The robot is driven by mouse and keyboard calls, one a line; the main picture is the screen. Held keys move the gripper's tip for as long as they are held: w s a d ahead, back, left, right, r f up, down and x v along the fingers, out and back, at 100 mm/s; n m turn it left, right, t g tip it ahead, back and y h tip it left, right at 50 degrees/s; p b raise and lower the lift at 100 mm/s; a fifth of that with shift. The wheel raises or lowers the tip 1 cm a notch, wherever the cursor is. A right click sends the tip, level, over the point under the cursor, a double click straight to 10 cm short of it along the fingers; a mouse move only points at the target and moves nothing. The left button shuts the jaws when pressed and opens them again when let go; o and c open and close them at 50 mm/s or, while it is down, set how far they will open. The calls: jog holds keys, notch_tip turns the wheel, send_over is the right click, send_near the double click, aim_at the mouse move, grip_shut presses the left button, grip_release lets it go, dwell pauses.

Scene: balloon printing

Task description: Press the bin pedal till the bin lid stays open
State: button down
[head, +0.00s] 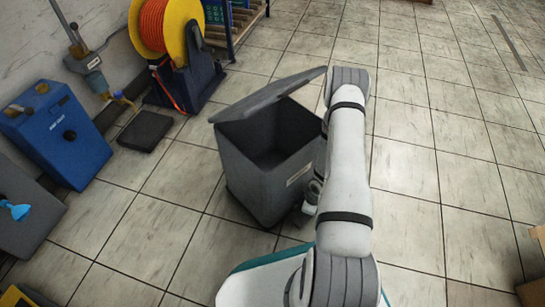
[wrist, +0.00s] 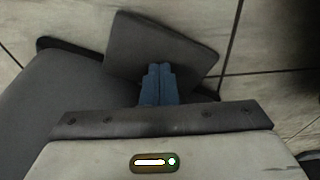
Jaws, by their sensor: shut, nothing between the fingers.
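The grey bin (head: 265,185) stands on the tiled floor in the head view. Its lid (head: 265,97) is raised at a tilt, and the dark inside shows beneath it. My arm covers the bin's right side, and the pedal is hidden in that view. In the wrist view, a dark square plate, apparently the pedal (wrist: 155,40), lies under my gripper (wrist: 159,68). The blue fingers are shut together and empty, with their tips over the plate. I cannot tell for sure whether they touch it. A grey surface, likely the bin (wrist: 50,110), fills the left side.
A blue box (head: 58,135) and a yellow reel with orange hose (head: 168,25) stand left of the bin. A dark flat pad (head: 145,131) lies between them. Cardboard (head: 535,270) shows at the right edge. The floor (head: 450,130) to the right is mostly clear.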

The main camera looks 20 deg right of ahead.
notch_tip(320, 180, up, 8)
jog(key=p, duration=0.6)
jog(key=shift+p, duration=0.3)
